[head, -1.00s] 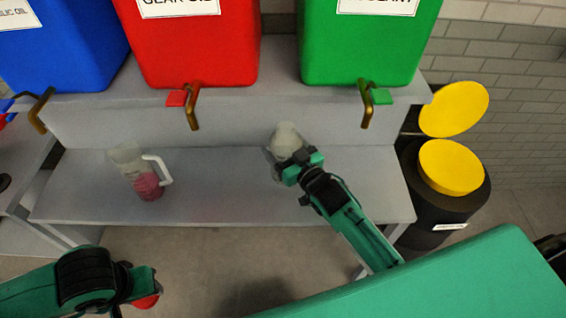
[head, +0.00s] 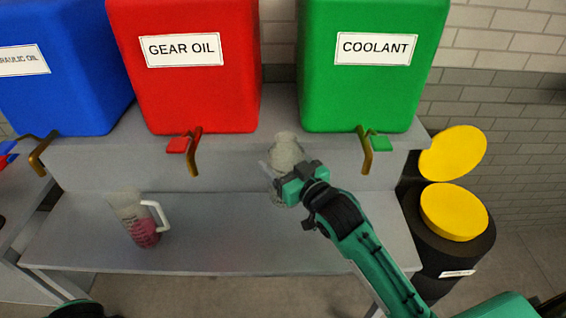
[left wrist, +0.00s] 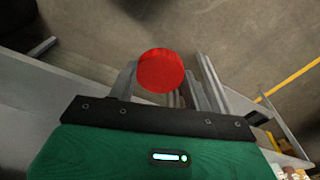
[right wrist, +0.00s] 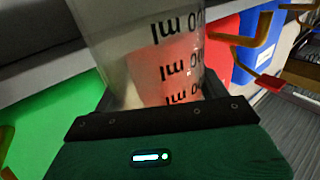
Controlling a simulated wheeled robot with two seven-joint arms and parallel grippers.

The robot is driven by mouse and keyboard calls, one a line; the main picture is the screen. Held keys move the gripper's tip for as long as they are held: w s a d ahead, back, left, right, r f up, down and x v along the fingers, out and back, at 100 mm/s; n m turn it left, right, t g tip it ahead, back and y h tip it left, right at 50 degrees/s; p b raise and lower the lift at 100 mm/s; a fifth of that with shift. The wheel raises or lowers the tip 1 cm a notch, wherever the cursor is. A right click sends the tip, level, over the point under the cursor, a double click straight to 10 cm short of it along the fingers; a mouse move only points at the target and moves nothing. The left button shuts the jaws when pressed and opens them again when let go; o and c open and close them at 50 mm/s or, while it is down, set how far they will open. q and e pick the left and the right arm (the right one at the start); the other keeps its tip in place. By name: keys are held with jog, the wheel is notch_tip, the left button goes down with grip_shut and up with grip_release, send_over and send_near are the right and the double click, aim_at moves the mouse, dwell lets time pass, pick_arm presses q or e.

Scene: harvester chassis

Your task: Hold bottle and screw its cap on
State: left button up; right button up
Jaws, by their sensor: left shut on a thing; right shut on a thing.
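My right gripper (head: 302,185) is shut on a clear bottle (head: 283,155), held in front of the grey stand below and between the red and green tanks. In the right wrist view the bottle (right wrist: 150,50) fills the jaws. Its ml marks read upside down, and a red tint shows in it or through it. My left gripper is shut on a round red cap (left wrist: 161,70), seen face-on between the fingers in the left wrist view. In the head view only a dark bit of the left arm shows at the bottom edge, so its hand and the cap are hidden there.
A measuring jug (head: 139,220) with pink liquid stands on the lower shelf (head: 230,245). Blue (head: 65,95), red (head: 195,95) and green (head: 370,95) tanks with taps stand above. A black bin (head: 440,260) with yellow lids is at right.

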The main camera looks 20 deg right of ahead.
jog(key=c, duration=0.7)
jog(key=shift+o, duration=0.2)
